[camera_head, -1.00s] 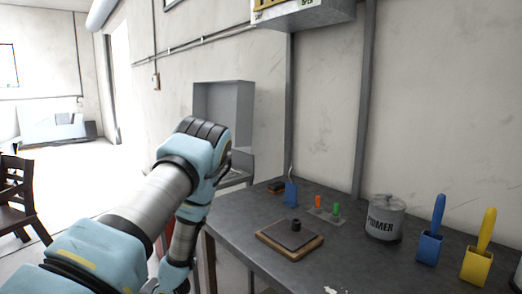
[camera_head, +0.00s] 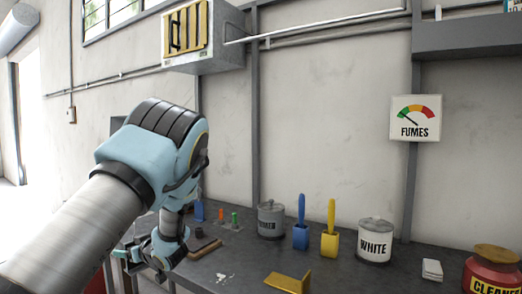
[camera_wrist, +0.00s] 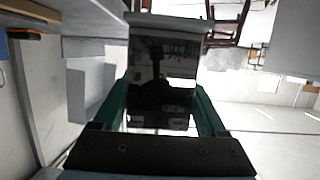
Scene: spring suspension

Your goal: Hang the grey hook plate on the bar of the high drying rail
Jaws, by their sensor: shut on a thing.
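My gripper (camera_wrist: 162,108) has green fingers closed on the two sides of a dark, glossy grey plate with a lip at its far end, the hook plate (camera_wrist: 160,75). The plate's near end is hidden by the gripper's body.
The grey box (camera_head: 205,45) juts from the wall above. A fumes sign (camera_head: 415,118) hangs at the right.

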